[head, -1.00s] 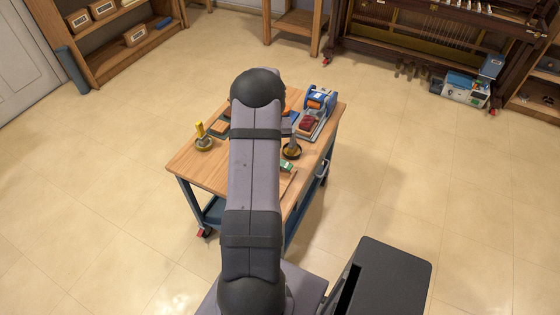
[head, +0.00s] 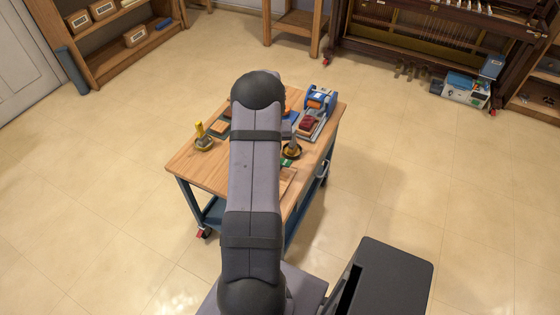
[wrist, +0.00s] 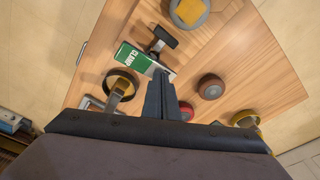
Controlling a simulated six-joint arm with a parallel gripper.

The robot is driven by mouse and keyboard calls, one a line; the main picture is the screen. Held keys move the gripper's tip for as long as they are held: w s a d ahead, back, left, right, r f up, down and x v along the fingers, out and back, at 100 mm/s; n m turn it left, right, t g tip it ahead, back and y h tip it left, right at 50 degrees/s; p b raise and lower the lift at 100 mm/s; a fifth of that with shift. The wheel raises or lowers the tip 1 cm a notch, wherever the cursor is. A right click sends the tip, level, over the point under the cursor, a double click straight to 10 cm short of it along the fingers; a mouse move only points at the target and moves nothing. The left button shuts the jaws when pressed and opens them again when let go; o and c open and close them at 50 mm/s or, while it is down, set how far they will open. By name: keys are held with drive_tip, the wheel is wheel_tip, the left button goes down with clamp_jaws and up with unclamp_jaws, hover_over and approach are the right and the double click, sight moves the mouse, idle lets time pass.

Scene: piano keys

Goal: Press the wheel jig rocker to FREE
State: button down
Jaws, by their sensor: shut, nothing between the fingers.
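In the wrist view a green piece marked CLAMP (wrist: 136,58) sits on the wooden table, with a pale edge at its right end; I take it for the rocker. A FREE mark is not readable. A dark T-shaped part (wrist: 161,40) lies just beyond it. My gripper (wrist: 161,76) is shut and empty, its tips over or against the piece's right end; I cannot tell whether they touch. In the head view part of the green piece (head: 287,163) shows beside my arm, which hides my gripper.
A round dish with a post (wrist: 122,84) stands close left of my fingers. A brown round knob (wrist: 211,86) stands to their right. A grey disc with a yellow block (wrist: 189,11) is at the far edge. A blue-and-orange device (head: 320,99) is at the table's back right.

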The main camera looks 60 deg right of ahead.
drive_tip(key=shift+r, duration=0.15)
wheel_tip(320, 180, up, 7)
drive_tip(key=p, duration=0.5)
idle(0.7)
drive_tip(key=s+a+f+y, duration=0.1)
drive_tip(key=a, duration=0.2)
drive_tip(key=s+a+f, duration=0.2)
drive_tip(key=a, duration=0.1)
drive_tip(key=s+a+f+g+y, duration=0.1)
drive_tip(key=a, duration=0.3)
drive_tip(key=shift+s+f+m+y, duration=0.3)
drive_tip(key=shift+s+f+m, duration=0.1)
drive_tip(key=s+a+r+n+g+p, duration=0.15)
drive_tip(key=a+r, duration=0.25)
drive_tip(key=a, duration=0.5)
drive_tip(key=a+r+n, duration=0.3)
drive_tip(key=a+r, duration=0.1)
drive_tip(key=a, duration=0.5)
drive_tip(key=a+r+n+g+p, duration=0.1)
drive_tip(key=a+r+n, duration=0.1)
drive_tip(key=a+r, duration=0.5)
drive_tip(key=w+a+r+n+t+h+p, duration=0.1)
drive_tip(key=w+a+r+n, duration=0.4)
drive_tip(key=a, duration=0.7)
drive_tip(key=shift+w+a+n+t+p, duration=0.3)
drive_tip(key=shift+w+n+t+p, duration=0.1)
drive_tip(key=shift+n+t, duration=0.35)
